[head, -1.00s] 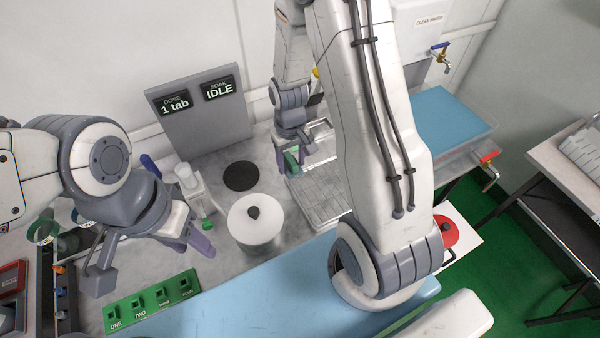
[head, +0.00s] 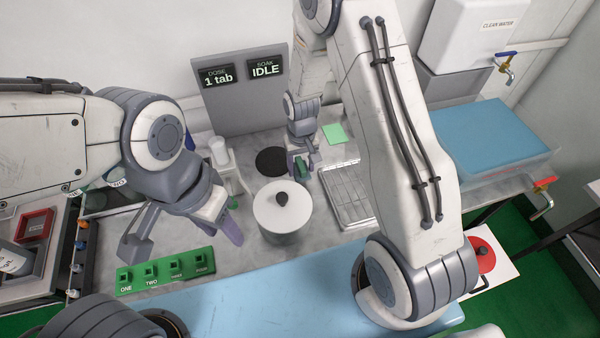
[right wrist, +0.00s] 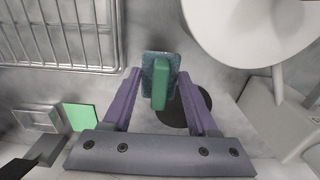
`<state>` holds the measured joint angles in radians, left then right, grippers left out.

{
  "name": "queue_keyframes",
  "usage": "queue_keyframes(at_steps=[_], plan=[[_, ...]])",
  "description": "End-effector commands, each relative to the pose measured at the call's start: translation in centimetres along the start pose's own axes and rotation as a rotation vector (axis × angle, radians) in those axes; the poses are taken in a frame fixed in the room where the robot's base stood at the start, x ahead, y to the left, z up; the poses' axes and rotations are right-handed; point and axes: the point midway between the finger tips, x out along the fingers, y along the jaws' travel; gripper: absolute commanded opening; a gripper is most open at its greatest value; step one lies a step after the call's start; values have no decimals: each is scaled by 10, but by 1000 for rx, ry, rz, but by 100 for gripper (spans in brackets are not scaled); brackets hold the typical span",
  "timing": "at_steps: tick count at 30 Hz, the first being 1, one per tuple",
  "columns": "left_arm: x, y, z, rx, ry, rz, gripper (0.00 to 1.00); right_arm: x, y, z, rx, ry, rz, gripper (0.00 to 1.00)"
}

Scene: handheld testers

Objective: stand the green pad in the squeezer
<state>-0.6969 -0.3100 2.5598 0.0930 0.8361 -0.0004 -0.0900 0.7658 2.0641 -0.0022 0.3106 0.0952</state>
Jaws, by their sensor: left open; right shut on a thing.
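My right gripper (head: 301,172) is shut on a green pad (right wrist: 160,88), which has a bright green grip bar and a speckled dark teal body. In the right wrist view the bar sits between the purple fingers (right wrist: 159,78). The pad is held above the counter, between the white lidded pot and the wire rack. My left gripper (head: 184,238) is open and empty, above the counter left of the pot. I cannot tell for certain which thing is the squeezer; a grey metal box (right wrist: 38,118) stands beside a flat light green square (right wrist: 82,117).
The pot (head: 283,212), black disc (head: 271,161) and wire rack (head: 347,194) are close to the right gripper. A white stand (head: 222,158) is left of the pot. A green numbered block (head: 165,270) lies at the front. A display panel (head: 240,92) reads IDLE.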

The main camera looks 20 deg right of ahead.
Motion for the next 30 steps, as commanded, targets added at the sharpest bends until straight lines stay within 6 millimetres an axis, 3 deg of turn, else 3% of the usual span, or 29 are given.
queue_keyframes(at_steps=[12,23,24,26,30], plan=[[-7,0,0,0,0,0,48,42,-4,-2,0,-1,0,5],[-4,0,0,0,0,0,48,47,-4,-2,1,0,0,5],[-4,0,0,0,0,0,48,47,-4,-2,1,0,0,62],[-5,0,0,0,0,0,48,46,-4,-2,1,0,0,85],[-5,0,0,0,0,0,48,46,-4,-2,1,0,0,89]])
